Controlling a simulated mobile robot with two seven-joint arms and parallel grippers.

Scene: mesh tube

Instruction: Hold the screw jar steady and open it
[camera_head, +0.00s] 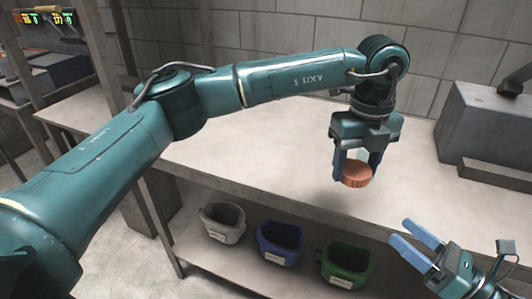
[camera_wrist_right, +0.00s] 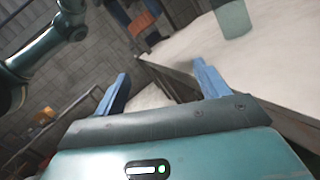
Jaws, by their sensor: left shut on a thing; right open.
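In the head view my left gripper (camera_head: 355,172) points down above the table and is shut on the screw jar. The jar's pale greenish body (camera_head: 361,157) shows partly between the blue fingers, which hide much of it. Its round orange lid (camera_head: 356,176) is at the lower end, below the fingertips. The lid also shows small in the right wrist view (camera_wrist_right: 138,24). My right gripper (camera_head: 420,243) is open and empty, lower right and apart from the jar, its fingers pointing up-left near the table's front edge.
A grey box (camera_head: 488,125) stands on the table (camera_head: 270,140) at right. Grey (camera_head: 222,224), blue (camera_head: 280,243) and green (camera_head: 346,263) bins sit on the shelf below. The right wrist view shows a pale green cylinder (camera_wrist_right: 232,18) on the tabletop. The table's middle is clear.

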